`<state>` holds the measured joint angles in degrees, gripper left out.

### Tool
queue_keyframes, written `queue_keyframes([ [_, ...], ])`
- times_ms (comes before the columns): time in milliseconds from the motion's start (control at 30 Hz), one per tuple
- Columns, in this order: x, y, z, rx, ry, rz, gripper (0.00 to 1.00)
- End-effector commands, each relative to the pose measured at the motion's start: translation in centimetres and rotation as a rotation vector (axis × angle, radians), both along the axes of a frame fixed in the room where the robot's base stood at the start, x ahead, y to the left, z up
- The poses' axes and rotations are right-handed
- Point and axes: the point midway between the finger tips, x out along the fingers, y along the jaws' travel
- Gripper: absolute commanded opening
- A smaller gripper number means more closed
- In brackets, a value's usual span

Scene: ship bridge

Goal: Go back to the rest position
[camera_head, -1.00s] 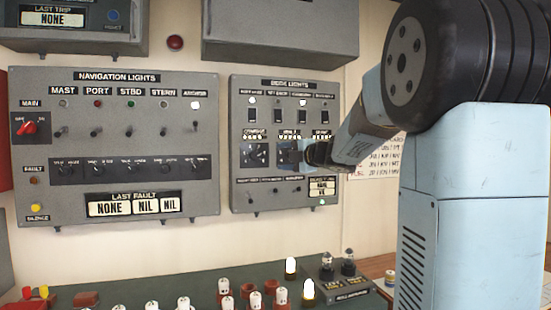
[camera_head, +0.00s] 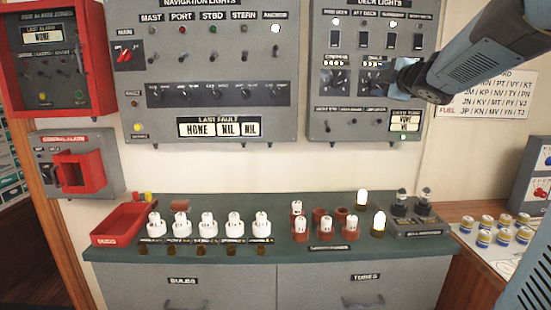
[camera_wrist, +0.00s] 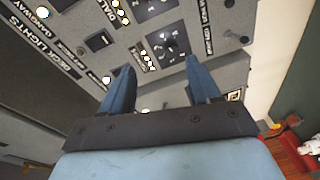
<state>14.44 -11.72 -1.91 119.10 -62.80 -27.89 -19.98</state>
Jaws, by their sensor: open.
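My gripper shows in the wrist view (camera_wrist: 162,85) with its two blue fingers apart and nothing between them. It faces the deck lights panel (camera_wrist: 95,45), close to its dials and switches. In the head view my arm comes in from the upper right, and my gripper (camera_head: 397,76) is in front of the right part of the deck lights panel (camera_head: 325,125). The arm hides one dial there. I cannot tell whether the fingertips touch the panel.
Below is a green-topped counter (camera_head: 280,250) with several white bulbs, a red tray (camera_head: 118,228) and two lit bulbs. The navigation lights panel (camera_head: 215,125) is left of the deck lights panel. Several small jars (camera_head: 485,240) stand at right.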

Motion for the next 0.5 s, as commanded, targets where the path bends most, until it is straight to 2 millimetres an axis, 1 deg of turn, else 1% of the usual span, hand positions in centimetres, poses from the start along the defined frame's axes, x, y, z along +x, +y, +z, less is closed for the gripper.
queue_keyframes([
  [33,-1.4,-0.1,0.0,0.067,0.019,-0.066,0.62],
  [133,-4.2,-0.7,-1.1,0.212,0.076,-0.202,0.62],
  [267,-8.4,-1.0,-3.7,0.406,0.175,-0.364,0.62],
  [300,-9.8,-1.0,-4.7,0.466,0.211,-0.410,0.62],
  [367,-12.1,-0.7,-6.4,0.554,0.271,-0.476,0.62],
  [400,-13.7,-0.5,-7.6,0.614,0.313,-0.519,0.62],
  [467,-16.1,0.1,-9.6,0.700,0.383,-0.579,0.62],
  [500,-17.8,0.6,-10.9,0.756,0.432,-0.617,0.62],
])
